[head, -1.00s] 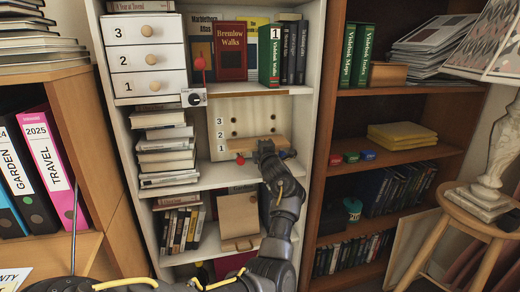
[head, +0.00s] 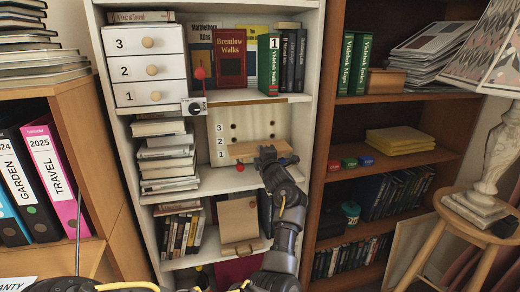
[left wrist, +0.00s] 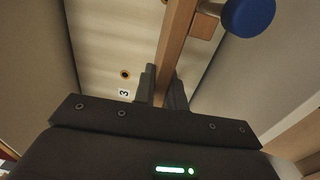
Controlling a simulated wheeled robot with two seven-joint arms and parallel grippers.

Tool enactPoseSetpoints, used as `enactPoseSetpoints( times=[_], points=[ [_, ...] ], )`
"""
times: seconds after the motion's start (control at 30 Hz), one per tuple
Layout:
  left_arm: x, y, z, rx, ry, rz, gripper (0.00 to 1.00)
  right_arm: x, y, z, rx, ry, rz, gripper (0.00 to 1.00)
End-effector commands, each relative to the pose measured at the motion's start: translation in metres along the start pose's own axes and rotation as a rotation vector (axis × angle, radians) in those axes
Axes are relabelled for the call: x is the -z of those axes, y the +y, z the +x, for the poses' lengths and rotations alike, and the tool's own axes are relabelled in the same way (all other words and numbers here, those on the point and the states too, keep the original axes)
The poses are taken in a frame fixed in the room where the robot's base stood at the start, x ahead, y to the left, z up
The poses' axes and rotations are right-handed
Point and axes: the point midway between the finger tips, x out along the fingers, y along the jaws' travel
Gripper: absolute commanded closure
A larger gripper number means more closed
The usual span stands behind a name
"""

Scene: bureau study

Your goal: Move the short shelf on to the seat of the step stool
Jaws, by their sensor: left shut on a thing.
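The short shelf is a light wooden board (head: 245,150) in front of a pale panel numbered 1 to 3 in the white bookcase, near the 1. My left gripper (head: 268,158) is shut on it. In the left wrist view, the left gripper's fingers (left wrist: 160,88) clasp the board (left wrist: 176,42) from both sides. What supports the board behind is hidden. A round wooden stool (head: 440,208) with a lamp on it stands at the right; I cannot tell a step stool in view. My right gripper is not in view.
The white bookcase's side wall (head: 314,100) is close right of my left gripper. Stacked books (head: 167,160) stand left of the panel. A red ball (head: 240,168) is just below the board. A blue disc (left wrist: 248,15) shows beside the board in the left wrist view.

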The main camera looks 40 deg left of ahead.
Motion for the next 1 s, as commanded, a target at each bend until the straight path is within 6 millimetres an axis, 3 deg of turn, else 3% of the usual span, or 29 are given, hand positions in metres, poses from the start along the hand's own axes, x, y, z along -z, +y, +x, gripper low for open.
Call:
enactPoseSetpoints(
  times=[1.0],
  points=[
    [0.000,0.003,-0.087,0.000,0.000,0.000,1.00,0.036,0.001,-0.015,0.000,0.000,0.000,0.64]
  ],
)
